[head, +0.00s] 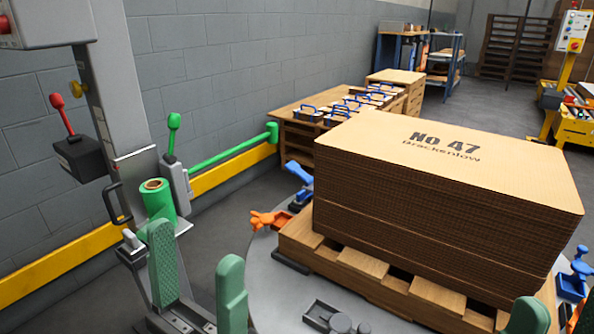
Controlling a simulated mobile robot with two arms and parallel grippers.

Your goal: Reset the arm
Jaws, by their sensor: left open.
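A green arm (232,149) with a rounded end sticks out to the right from a grey bracket (177,183) on the machine's mast (112,90). It slopes slightly upward in the picture, in front of the block wall. An upright green-knobbed lever (173,124) stands above the bracket. A green film roll (158,199) sits just left of it. My left gripper (196,240) has two green-padded fingers, apart and empty, in the foreground below the roll, not touching the arm. Of my right gripper, a green fingertip (530,315) shows at the bottom right edge; the rest is cut off.
A tall cardboard stack (440,185) on a wooden pallet (345,262) fills the right, on a round grey turntable (262,270). Orange and blue clamps surround it. A red-knobbed lever (62,114) is on the mast's left. A yellow rail (80,255) runs along the wall.

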